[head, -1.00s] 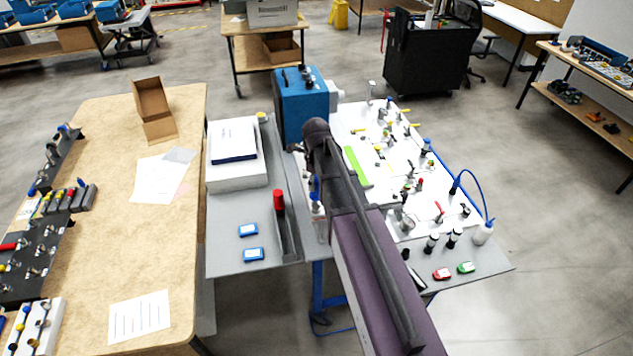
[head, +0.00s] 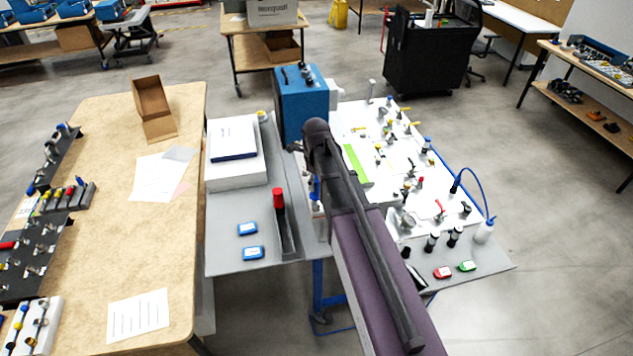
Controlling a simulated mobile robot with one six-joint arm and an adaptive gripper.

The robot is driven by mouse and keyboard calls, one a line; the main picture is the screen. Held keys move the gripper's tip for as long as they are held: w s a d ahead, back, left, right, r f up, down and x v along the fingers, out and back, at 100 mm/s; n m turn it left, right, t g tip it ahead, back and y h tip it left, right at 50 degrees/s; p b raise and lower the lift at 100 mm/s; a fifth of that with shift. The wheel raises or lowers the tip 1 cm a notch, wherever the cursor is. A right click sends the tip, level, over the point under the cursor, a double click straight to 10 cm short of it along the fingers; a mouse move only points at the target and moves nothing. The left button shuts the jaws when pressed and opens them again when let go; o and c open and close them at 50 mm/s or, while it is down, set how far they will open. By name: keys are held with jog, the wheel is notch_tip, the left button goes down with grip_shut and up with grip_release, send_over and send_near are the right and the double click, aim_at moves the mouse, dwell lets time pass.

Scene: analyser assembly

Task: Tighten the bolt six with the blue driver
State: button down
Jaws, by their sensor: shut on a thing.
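My arm runs up the middle of the head view, and my gripper is hidden behind it, so what it holds cannot be seen. A small blue upright piece (head: 316,187) shows at the left edge of my arm; I cannot tell whether it is the blue driver. A red-handled tool (head: 278,198) stands upright in a dark holder (head: 288,240) to its left. The white board (head: 362,135) right of my arm carries several small fittings. Bolt six cannot be picked out.
A blue machine (head: 302,108) stands behind my arm. A wooden table (head: 150,235) is at the left.

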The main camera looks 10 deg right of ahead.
jog(key=shift+f, duration=0.3)
jog(key=c, duration=0.8)
grip_release()
jog(key=shift+c, duration=0.2)
grip_shut()
jog(key=shift+m, duration=2.3)
jog(key=o, duration=0.6)
grip_release()
